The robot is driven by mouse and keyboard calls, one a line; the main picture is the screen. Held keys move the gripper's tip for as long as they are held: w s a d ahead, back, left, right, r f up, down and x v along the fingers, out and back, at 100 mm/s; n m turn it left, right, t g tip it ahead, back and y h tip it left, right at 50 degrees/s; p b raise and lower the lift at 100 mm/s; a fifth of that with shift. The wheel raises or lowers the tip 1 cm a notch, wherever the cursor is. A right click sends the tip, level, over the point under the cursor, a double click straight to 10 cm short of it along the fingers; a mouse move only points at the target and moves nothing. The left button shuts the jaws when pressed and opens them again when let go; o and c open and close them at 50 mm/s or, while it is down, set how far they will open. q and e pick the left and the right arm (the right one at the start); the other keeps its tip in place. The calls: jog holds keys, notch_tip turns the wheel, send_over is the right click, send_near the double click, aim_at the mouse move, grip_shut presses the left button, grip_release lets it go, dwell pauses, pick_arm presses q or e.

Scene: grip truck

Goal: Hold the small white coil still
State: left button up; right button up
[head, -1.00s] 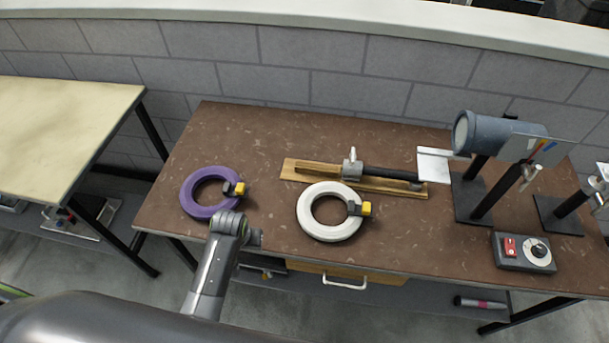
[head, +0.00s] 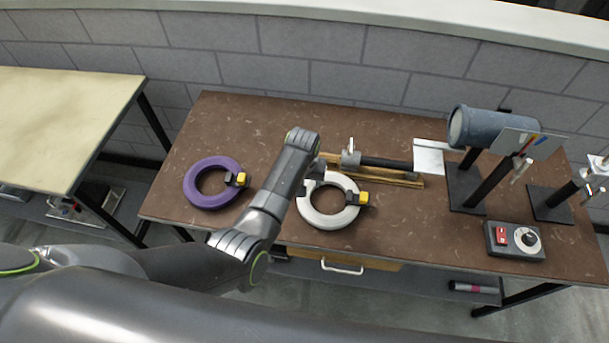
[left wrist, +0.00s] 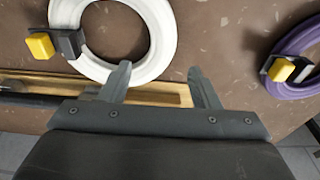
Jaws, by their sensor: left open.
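The white coil (head: 330,219), a ring with a black and yellow block (head: 360,198) on its right side, lies flat on the brown table. My left arm reaches over the coil's upper left edge in the head view and hides part of it; its fingers are hard to make out there. In the left wrist view my left gripper (left wrist: 160,70) is open and empty. One fingertip is close to the rim of the white coil (left wrist: 163,35), and the other is over bare table. I cannot tell whether that finger touches the coil. My right gripper is not in view.
A purple coil (head: 205,201) lies to the left. Behind the white coil is a wooden rail (head: 405,182) with a black rod. A blue-grey cylinder (head: 490,128) on stands and a control box (head: 515,240) stand to the right. The table's front left is clear.

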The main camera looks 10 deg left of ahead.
pick_arm(q)
jog(key=f+b, duration=0.5)
jog(key=w+f+b, duration=0.1)
jog(key=f+b, duration=0.2)
jog(key=shift+w+f+b, duration=0.25)
jog(key=shift+f+b, duration=0.45)
jog(key=shift+f, duration=0.2)
